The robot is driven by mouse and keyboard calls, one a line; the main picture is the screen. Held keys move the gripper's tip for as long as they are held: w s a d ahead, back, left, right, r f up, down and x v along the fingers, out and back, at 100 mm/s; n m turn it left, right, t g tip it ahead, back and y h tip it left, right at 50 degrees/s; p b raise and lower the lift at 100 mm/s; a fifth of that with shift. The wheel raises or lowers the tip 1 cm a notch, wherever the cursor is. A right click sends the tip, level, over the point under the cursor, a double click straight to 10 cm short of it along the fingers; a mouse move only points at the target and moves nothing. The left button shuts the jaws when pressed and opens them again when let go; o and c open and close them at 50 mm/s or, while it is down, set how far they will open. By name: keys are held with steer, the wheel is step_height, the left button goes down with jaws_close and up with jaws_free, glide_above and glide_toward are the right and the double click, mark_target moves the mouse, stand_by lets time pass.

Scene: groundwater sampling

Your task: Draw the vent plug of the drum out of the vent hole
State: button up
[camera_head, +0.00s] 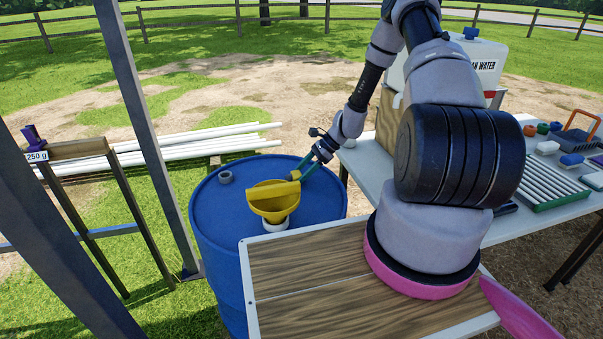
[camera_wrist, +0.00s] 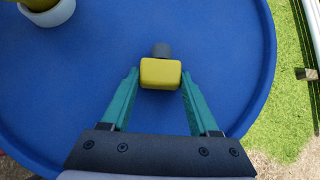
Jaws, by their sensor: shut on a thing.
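The blue drum (camera_head: 215,215) stands upright, and its lid (camera_wrist: 70,90) fills most of the wrist view. My gripper (camera_head: 302,172) is over the lid. Its teal fingers (camera_wrist: 160,80) are shut on the yellow block-shaped vent plug (camera_wrist: 161,74). A dark grey round part (camera_wrist: 161,50) shows just beyond the yellow block. In the head view the yellow block (camera_head: 283,189) overlaps the funnel. The vent hole is not clearly visible, and I cannot tell whether the plug is still seated in it.
A yellow funnel (camera_head: 262,204) stands in a white collar (camera_head: 275,224) on the lid. A wooden-topped surface (camera_head: 310,270) is in front. A table (camera_head: 365,165) with containers and racks is at right. White pipes (camera_head: 190,143) lie behind.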

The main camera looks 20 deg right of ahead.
steer(key=o, duration=1.3)
steer(key=shift+f, duration=0.1)
steer(key=shift+c, duration=0.2)
steer(key=v, duration=1)
steer(key=shift+d+r, duration=0.25)
steer(key=shift+d, duration=0.05)
